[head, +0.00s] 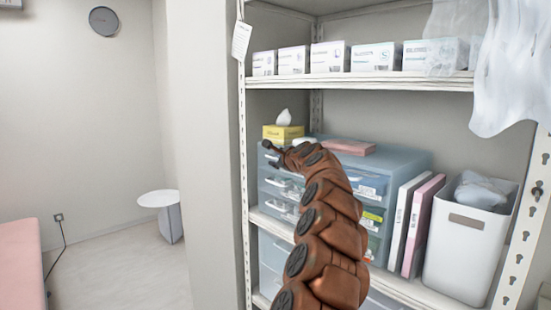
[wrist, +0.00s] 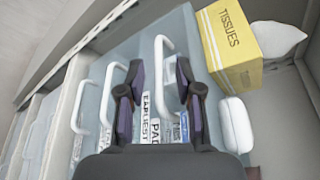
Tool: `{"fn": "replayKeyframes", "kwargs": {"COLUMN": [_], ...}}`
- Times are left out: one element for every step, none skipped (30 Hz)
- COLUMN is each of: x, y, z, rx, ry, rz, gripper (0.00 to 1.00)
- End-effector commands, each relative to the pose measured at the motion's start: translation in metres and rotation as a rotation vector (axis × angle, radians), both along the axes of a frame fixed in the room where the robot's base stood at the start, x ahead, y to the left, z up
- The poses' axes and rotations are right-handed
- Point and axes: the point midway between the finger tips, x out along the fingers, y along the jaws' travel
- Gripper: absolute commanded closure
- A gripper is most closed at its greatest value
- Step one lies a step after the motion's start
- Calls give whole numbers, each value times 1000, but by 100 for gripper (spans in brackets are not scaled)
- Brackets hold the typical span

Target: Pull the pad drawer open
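The pad drawer (wrist: 149,72) is in a translucent blue drawer unit (head: 403,160) on the middle shelf. In the wrist view its front carries a white loop handle (wrist: 160,60) and a label (wrist: 157,132) partly reading "PAD", the rest covered by my gripper. It appears flush with the unit. My gripper (wrist: 160,80) is open, with one dark finger on each side of the handle and visible gaps to both. In the head view my gripper (head: 271,151) is at the unit's upper left front, and my arm hides much of the unit.
Lower drawers with similar handles (wrist: 110,92) lie to the left in the wrist view. A yellow tissue box (head: 283,134) and a pink item (head: 349,147) sit on top of the unit. White and pink binders (head: 423,225) and a white bin (head: 466,250) stand right of it.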

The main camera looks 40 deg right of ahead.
Motion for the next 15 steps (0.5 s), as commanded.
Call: {"fn": "replayKeyframes", "kwargs": {"x": [4, 5, 7, 8, 9, 10, 11, 11, 12, 12, 12, 12, 13, 13, 13], "y": [-1, -2, -2, -3, -3, -4, -4, -4, -4, -4, -4, -4, -4, -4, -4], "z": [-2, -2, -3, -3, -3, -3, -3, -3, -3, -3, -3, -3, -3, -3, -3], "rx": [0, 0, 0, 0, -1, -1, -1, -2, -2, -2, -2, -2, -2, -2, -2], "ry": [3, 3, 3, 3, 2, 1, 1, 1, 1, 1, 1, 0, 0, 0, 0], "rz": [0, 0, 0, 0, 0, -1, -1, 0, 0, 0, 0, 1, 1, 1, 1], "gripper": [65, 65, 65, 65, 65, 65, 65, 65, 65, 65, 65, 65, 65, 65, 65]}}
